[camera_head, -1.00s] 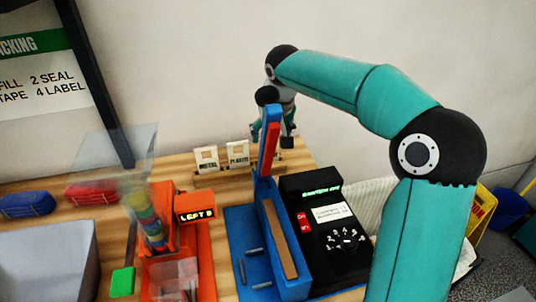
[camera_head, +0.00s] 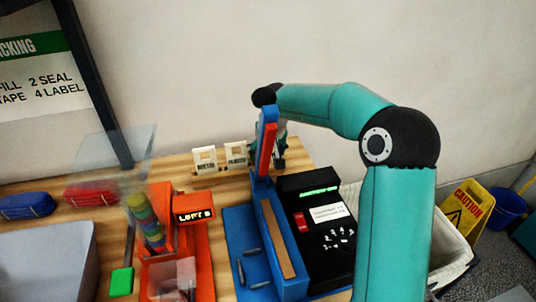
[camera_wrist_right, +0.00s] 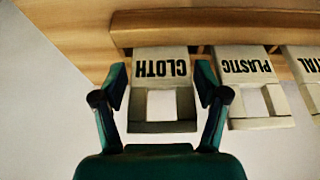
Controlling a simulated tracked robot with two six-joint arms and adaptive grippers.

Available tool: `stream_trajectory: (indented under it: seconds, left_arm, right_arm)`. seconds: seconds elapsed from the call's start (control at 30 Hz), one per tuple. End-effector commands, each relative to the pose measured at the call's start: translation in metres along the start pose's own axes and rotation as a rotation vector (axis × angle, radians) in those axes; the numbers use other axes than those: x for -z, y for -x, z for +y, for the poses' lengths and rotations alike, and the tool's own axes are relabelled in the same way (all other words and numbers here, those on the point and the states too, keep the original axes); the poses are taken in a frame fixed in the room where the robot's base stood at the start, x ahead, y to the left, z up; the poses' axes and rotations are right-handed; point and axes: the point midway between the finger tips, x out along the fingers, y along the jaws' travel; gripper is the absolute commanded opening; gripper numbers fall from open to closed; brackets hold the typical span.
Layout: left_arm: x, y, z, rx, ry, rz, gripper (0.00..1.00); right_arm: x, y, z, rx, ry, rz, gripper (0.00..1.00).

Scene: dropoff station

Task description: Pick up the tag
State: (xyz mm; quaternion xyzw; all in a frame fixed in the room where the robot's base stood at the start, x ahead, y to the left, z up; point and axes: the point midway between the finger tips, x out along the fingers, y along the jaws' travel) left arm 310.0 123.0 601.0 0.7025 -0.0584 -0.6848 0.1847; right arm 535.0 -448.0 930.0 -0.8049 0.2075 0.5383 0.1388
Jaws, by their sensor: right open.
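Three cream tags stand in a wooden rack. In the right wrist view they are the CLOTH tag (camera_wrist_right: 160,68), the PLASTIC tag (camera_wrist_right: 243,66) and the partly cut-off METAL tag (camera_wrist_right: 308,64). The head view shows METAL (camera_head: 205,160) and PLASTIC (camera_head: 236,154); CLOTH is hidden behind the blue lever and my arm. My right gripper (camera_wrist_right: 162,86) is open, with one finger on each side of the CLOTH tag. Small gaps seem to remain beside the tag. In the head view this gripper (camera_head: 281,146) is mostly hidden behind the lever. My left gripper is not in view.
The wooden rack (camera_wrist_right: 220,30) runs behind the tags. A blue press with a raised lever (camera_head: 267,140) and a black device (camera_head: 318,220) stand in front of my right gripper. An orange station (camera_head: 196,235) and a grey bin (camera_head: 45,255) are to the left.

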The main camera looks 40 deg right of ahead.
Motion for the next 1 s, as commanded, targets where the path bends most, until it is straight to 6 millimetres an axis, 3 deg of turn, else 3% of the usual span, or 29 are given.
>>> stream_trajectory:
  seconds: [0.07, 0.27, 0.67, 1.0]
  left_arm:
    - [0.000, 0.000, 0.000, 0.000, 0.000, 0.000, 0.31]
    - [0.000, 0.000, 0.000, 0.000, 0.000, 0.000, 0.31]
    - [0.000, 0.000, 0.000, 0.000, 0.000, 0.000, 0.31]
    - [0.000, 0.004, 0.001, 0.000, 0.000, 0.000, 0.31]
  right_arm:
    - [0.000, 0.000, 0.000, 0.000, 0.000, 0.000, 0.70]
    - [0.000, 0.001, -0.001, 0.000, 0.001, 0.000, 0.36]
    - [0.002, 0.004, -0.001, 0.001, 0.001, 0.002, 0.36]
    - [0.017, 0.038, -0.002, 0.001, 0.001, 0.005, 0.36]
